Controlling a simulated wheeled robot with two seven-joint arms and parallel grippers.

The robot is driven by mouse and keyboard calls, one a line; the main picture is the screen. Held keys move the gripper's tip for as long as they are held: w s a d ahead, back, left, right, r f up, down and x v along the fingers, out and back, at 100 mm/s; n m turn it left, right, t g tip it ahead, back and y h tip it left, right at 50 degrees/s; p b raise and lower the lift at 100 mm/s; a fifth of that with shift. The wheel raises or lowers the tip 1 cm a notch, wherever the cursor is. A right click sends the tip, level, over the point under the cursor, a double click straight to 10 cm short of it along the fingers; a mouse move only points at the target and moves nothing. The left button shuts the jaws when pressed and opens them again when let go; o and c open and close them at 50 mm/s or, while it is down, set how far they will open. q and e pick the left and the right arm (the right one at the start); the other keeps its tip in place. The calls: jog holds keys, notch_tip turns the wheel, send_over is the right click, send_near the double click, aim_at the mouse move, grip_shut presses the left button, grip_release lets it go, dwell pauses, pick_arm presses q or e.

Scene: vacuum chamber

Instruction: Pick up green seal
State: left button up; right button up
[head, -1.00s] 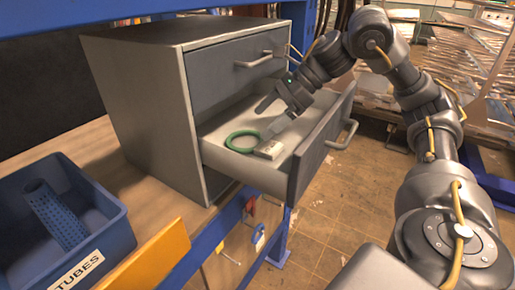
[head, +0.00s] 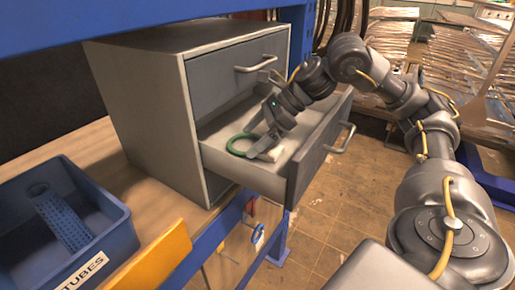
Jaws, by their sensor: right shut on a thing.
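The green seal (head: 231,143) is a ring in the open lower drawer (head: 247,173) of the grey cabinet. My right gripper (head: 262,147) reaches down into the drawer from the upper right. Its fingers are shut on the right side of the green seal, and they hide that part of the ring. I cannot tell whether the seal is lifted off the drawer floor. My left gripper is not in view.
A small pale block (head: 271,155) lies in the drawer beside the fingers, partly hidden. The upper drawer (head: 235,75) is shut.

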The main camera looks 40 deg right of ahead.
jog(key=shift+w+d+r+b, duration=0.1)
jog(key=shift+d+r+b, duration=0.2)
jog(key=shift+d+b, duration=0.25)
notch_tip(320, 180, up, 7)
jog(key=p, duration=0.1)
jog(key=w+d+p, duration=0.1)
jog(key=d+p, duration=0.8)
jog(key=d, duration=0.9)
jog(key=shift+w+d+f, duration=0.25)
jog(key=shift+w+d, duration=0.15)
